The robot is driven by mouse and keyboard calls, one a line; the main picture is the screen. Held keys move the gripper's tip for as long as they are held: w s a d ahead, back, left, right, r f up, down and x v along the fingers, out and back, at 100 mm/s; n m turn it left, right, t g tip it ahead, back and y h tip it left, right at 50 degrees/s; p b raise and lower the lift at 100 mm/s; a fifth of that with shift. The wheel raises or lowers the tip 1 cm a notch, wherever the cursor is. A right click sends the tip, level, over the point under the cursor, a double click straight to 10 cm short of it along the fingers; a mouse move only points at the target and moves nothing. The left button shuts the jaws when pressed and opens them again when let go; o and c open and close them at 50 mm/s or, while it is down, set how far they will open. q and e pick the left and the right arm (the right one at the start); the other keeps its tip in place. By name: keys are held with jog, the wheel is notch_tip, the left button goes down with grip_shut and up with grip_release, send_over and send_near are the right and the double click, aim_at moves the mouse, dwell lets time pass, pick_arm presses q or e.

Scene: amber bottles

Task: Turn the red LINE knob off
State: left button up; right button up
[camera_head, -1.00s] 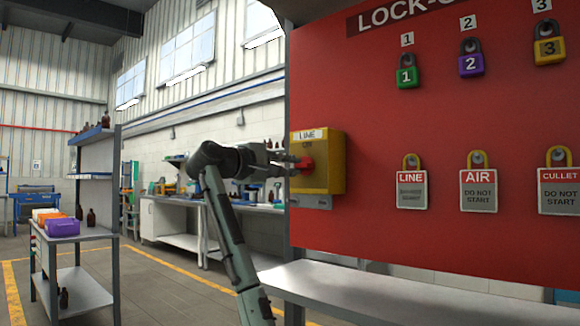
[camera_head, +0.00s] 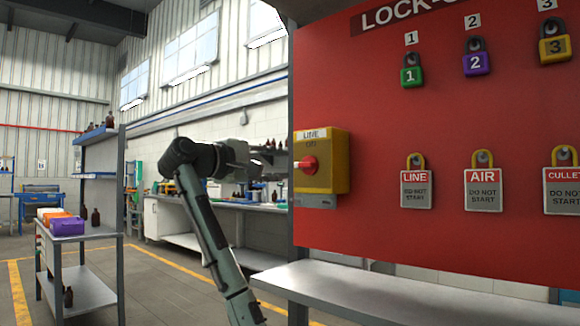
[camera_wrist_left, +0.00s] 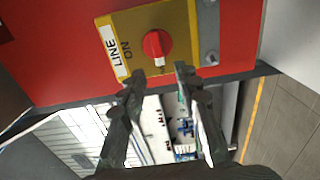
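The red LINE knob (camera_head: 307,164) sits on the front of a yellow box (camera_head: 336,165), below a LINE label and the word ON. In the left wrist view the red knob (camera_wrist_left: 156,44) is unobstructed on the yellow plate, with a pale mark at its lower edge, off to the side of the word ON. I cannot tell which setting it is at. My left gripper (camera_wrist_left: 160,73) is open and empty, its fingertips short of the knob and apart from it. In the head view my left gripper (camera_head: 268,161) is left of the box. My right gripper is not in view.
The red lock-out board (camera_head: 380,120) carries padlocks and LINE, AIR and CULLET tags. A grey shelf (camera_head: 370,295) juts out below it. A shelf rack (camera_head: 88,270) with bottles stands at left, and a workbench (camera_head: 190,225) behind my arm. Floor lies between.

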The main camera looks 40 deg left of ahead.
pick_arm(q)
jog(key=s, duration=0.6)
jog(key=shift+a, duration=0.25)
jog(key=shift+f, duration=0.1)
